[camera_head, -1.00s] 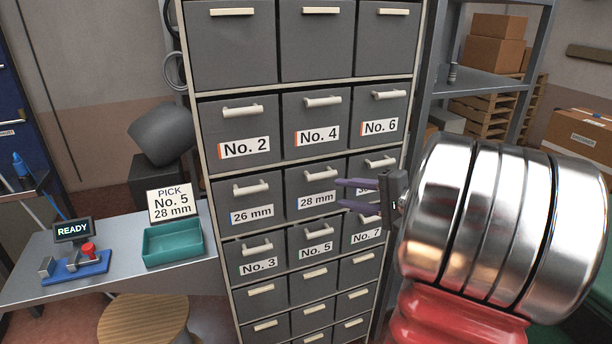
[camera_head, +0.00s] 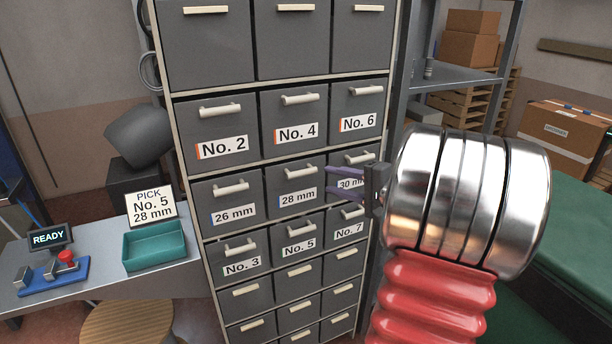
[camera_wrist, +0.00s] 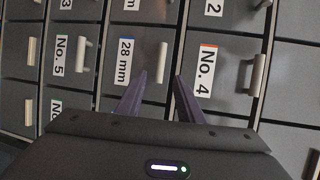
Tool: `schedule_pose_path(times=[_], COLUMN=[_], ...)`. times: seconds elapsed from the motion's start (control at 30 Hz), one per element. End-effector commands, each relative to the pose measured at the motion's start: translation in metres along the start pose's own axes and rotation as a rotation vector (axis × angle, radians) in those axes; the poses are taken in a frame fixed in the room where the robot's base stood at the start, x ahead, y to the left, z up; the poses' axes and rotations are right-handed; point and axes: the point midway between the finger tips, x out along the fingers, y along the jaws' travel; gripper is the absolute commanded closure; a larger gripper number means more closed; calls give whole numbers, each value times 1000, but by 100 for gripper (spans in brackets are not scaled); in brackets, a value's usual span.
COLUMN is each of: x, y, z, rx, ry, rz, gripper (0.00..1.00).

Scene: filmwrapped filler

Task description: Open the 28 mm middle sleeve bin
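The 28 mm middle sleeve bin (camera_head: 283,187) is a grey drawer in the middle column of the cabinet, closed flush, with a pale bar handle (camera_head: 297,172) above its label. In the head view, my gripper (camera_head: 329,180) is just right of that handle, its two purple fingers apart and in front of the 30 mm bin (camera_head: 365,199). In the wrist view, which is turned sideways, my gripper (camera_wrist: 160,76) is open, with the 28 mm handle (camera_wrist: 162,60) showing between the fingertips. Nothing is gripped. Depth between fingertips and handle is hard to tell.
Neighbouring closed bins are 26 mm (camera_head: 211,203), No. 4 (camera_head: 274,132) above and No. 5 (camera_head: 280,235) below. A teal tray (camera_head: 154,262) and a card reading No. 5, 28 mm (camera_head: 150,208) are on the left bench. A shelf rack (camera_head: 455,78) stands right.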

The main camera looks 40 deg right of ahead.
Motion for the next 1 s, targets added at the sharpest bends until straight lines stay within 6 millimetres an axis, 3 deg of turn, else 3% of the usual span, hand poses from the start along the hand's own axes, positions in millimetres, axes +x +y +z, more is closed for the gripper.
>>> schedule_pose_path(times=[0.6, 1.0], x=[91, 101], y=[0, 0], z=[1, 0], rx=[0, 0], ry=[-2, 0], rz=[1, 0], gripper=[66, 66])
